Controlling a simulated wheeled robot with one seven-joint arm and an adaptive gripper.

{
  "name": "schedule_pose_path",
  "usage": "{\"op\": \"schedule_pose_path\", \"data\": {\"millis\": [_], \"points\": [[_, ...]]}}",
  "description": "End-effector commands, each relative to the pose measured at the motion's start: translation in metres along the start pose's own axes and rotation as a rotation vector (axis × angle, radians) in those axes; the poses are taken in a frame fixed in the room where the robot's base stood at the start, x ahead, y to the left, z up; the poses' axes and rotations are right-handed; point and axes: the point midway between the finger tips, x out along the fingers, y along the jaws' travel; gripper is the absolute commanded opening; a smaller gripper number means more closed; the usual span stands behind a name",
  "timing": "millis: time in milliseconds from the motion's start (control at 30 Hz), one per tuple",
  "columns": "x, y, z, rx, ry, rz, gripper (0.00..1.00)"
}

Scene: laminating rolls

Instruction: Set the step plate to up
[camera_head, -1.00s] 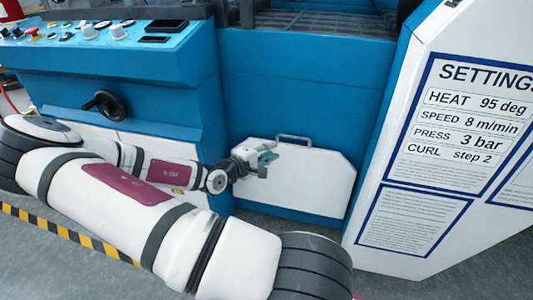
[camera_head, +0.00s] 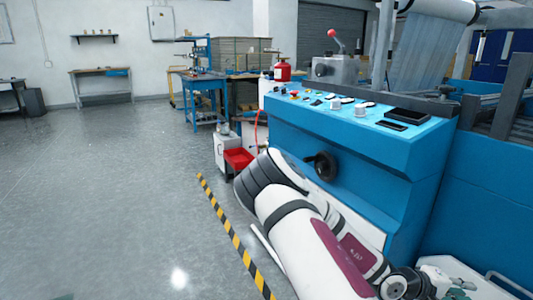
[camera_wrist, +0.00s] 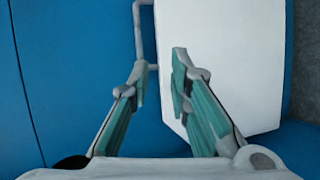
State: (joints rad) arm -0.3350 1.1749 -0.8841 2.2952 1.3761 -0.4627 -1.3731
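The step plate (camera_wrist: 235,60) is a white panel with cut corners and a grey bar handle (camera_wrist: 137,30) along one edge, in front of the blue machine body. In the head view the plate (camera_head: 443,263) shows only in part at the lower right corner, with its handle (camera_head: 505,282) cut near the frame edge. My gripper (camera_wrist: 160,62) is open and empty, with teal finger pads apart. In the wrist view its left finger overlaps the handle's end and its right finger overlaps the plate; contact cannot be told. In the head view my gripper (camera_head: 460,290) is beside the handle.
The blue control console (camera_head: 350,135) with knobs and a black handwheel (camera_head: 326,166) stands above my arm. A yellow-black floor stripe (camera_head: 235,240) runs left of my arm. The grey floor (camera_head: 110,200) at left is open. A red bin (camera_head: 239,158) sits by the console.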

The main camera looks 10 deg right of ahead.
Motion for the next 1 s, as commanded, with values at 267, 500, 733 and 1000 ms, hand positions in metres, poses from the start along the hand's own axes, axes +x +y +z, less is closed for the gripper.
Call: {"op": "schedule_pose_path", "data": {"millis": [267, 500, 733, 1000], "points": [[-0.075, -0.070, -0.033, 0.185, 0.075, -0.515, 0.18], [-0.185, -0.089, -0.053, 0.276, 0.128, -0.953, 0.18], [-0.295, -0.065, -0.043, 0.265, 0.169, -1.294, 0.18], [-0.393, -0.009, 0.013, 0.143, 0.201, -1.540, 0.18]]}}
